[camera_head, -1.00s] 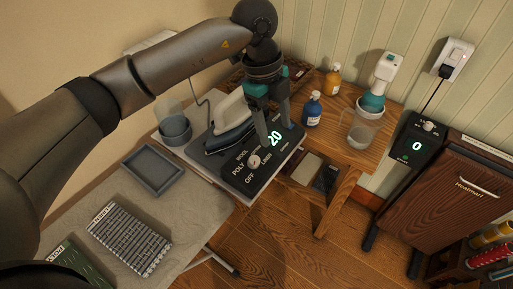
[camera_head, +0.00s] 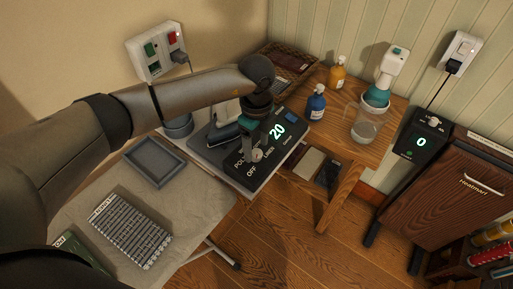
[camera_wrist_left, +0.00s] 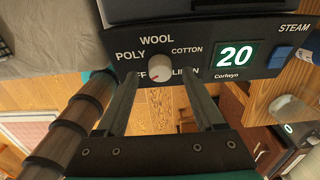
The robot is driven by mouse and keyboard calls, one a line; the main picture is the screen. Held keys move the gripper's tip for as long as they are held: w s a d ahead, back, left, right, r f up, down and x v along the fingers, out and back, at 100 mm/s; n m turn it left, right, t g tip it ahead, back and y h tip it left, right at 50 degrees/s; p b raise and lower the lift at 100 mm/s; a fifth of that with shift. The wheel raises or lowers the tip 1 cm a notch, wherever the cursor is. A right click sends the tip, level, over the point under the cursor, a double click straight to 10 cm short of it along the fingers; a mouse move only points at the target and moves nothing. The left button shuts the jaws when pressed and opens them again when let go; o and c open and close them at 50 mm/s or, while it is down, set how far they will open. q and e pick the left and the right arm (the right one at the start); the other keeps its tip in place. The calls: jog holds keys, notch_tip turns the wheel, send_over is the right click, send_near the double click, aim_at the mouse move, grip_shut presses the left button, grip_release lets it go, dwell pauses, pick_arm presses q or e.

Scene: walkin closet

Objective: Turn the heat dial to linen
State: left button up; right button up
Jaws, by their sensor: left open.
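The heat dial (camera_wrist_left: 160,66) is a round white knob on the black control panel (camera_wrist_left: 272,35). Labels OFF, POLY, WOOL, COTTON and LINEN surround it. A small red mark at its lower left seems to face OFF. The dial also shows in the head view (camera_head: 257,155). My left gripper (camera_wrist_left: 160,78) is open, its fingertips on either side of the dial, with gaps visible; I cannot tell whether they touch it. In the head view my left gripper (camera_head: 252,143) reaches down over the panel. My right gripper is not in view.
A lit display (camera_wrist_left: 236,54) reads 20, with a blue steam button (camera_wrist_left: 283,52) beside it. The iron (camera_head: 222,131) is partly hidden behind my arm. A blue bottle (camera_head: 316,103) stands on the wooden table behind. A grey tray (camera_head: 154,162) lies on the left.

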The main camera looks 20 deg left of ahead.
pick_arm(q)
jog(key=shift+f, duration=0.8)
jog(key=shift+c, duration=0.2)
grip_shut()
